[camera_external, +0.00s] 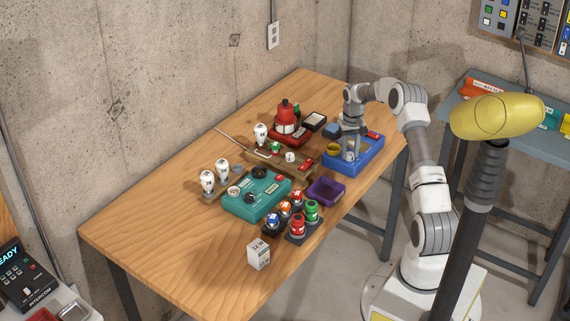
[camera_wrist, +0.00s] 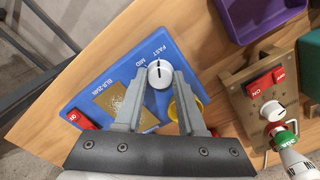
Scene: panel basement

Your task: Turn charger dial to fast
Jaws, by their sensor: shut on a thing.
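The blue charger (camera_wrist: 95,75) fills the middle of the wrist view, with a red switch (camera_wrist: 81,119), a tan grille and printed words FAST and MID. Its white dial (camera_wrist: 159,74) sits between my fingertips, and its dark mark points up, roughly toward FAST. My gripper (camera_wrist: 158,78) is shut on the dial from above. In the external view the charger (camera_external: 364,163) lies at the right edge of the table, with my gripper (camera_external: 351,149) over it. A yellow ring-like part (camera_wrist: 176,110) on the charger is partly hidden by a finger.
A wooden panel (camera_wrist: 240,95) with a red switch and white knob is to the right in the wrist view. A purple tray (camera_external: 326,190), teal box (camera_external: 268,204), red device (camera_external: 290,136) and several bulbs and jars crowd the table. Its front left is clear.

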